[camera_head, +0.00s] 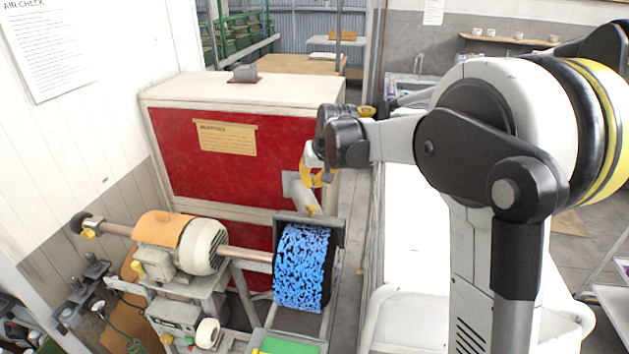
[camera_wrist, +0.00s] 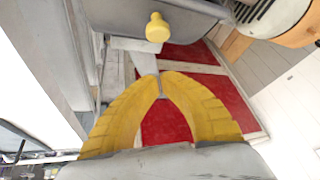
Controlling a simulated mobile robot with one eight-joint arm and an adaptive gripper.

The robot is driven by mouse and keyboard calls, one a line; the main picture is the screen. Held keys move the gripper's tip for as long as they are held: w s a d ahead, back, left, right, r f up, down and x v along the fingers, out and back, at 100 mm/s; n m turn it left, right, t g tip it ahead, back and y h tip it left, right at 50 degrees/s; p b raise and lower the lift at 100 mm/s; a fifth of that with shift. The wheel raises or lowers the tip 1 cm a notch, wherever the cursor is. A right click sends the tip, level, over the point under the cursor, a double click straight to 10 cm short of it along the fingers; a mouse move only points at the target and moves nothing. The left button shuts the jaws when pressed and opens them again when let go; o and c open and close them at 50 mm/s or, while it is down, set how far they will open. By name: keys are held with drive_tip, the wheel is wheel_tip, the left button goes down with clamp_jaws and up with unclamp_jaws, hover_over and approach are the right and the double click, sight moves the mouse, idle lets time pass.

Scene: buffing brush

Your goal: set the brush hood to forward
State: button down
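The brush hood (camera_head: 338,232) is a dark grey metal cover over the top and right side of the blue brush wheel (camera_head: 300,268). A yellow knob (camera_head: 312,210) stands on its top. In the wrist view the hood (camera_wrist: 110,12) crosses the top edge, with the knob (camera_wrist: 158,27) sticking out. My gripper (camera_head: 318,182) hangs above and behind the hood, apart from the knob. In the wrist view its yellow fingers (camera_wrist: 160,76) come together at the tips, with nothing between them.
A grey duct (camera_head: 303,196) runs from the red cabinet (camera_head: 205,165) toward the hood, close below my gripper. The motor (camera_head: 205,245) with its orange cover stands left of the brush. A white-topped surface (camera_head: 410,260) lies right of the brush.

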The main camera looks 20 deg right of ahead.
drive_tip(key=x, duration=0.6)
drive_tip(key=shift+s+f+p, duration=0.15)
drive_tip(key=shift+p, duration=0.25)
drive_tip(key=s, duration=0.3)
drive_tip(key=shift+s+r+p, duration=0.3)
drive_tip(key=shift+r+p, duration=0.05)
drive_tip(key=shift+r, duration=0.05)
drive_tip(key=shift+w+f, duration=0.15)
drive_tip(key=shift+w, duration=0.05)
drive_tip(key=shift+s+a, duration=0.1)
drive_tip(key=shift+s, duration=0.1)
